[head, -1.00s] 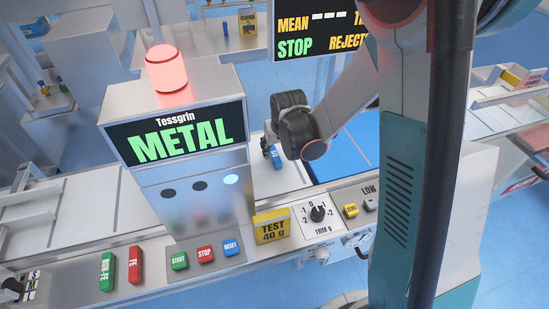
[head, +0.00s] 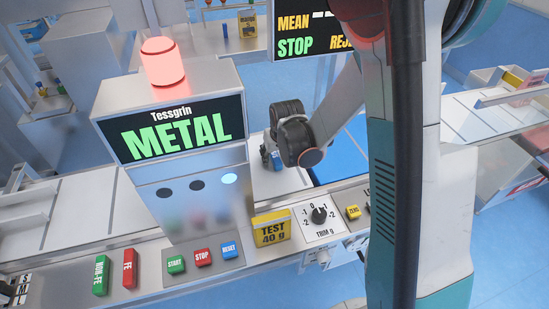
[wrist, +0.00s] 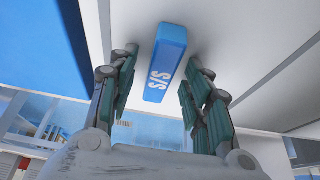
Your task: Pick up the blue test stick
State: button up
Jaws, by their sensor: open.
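The blue test stick (wrist: 168,50), marked S/S, lies on a pale surface in the wrist view, between the two pairs of fingers of my gripper (wrist: 161,62). The fingers are spread, with a visible gap on each side of the stick. In the head view only a small blue part of the stick (head: 277,163) shows beside my gripper (head: 268,156), behind the metal detector. My wrist and the detector hide much of that spot.
The metal detector (head: 190,195) with a lit red lamp and METAL screen stands just left of my gripper. Green (head: 101,276) and red (head: 129,269) blocks and a yellow TEST 40 g block (head: 271,230) are on the front ledge. A blue belt (head: 345,153) lies to the right.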

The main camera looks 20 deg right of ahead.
jog(key=shift+c, duration=0.6)
grip_shut()
jog(key=shift+r, duration=0.15)
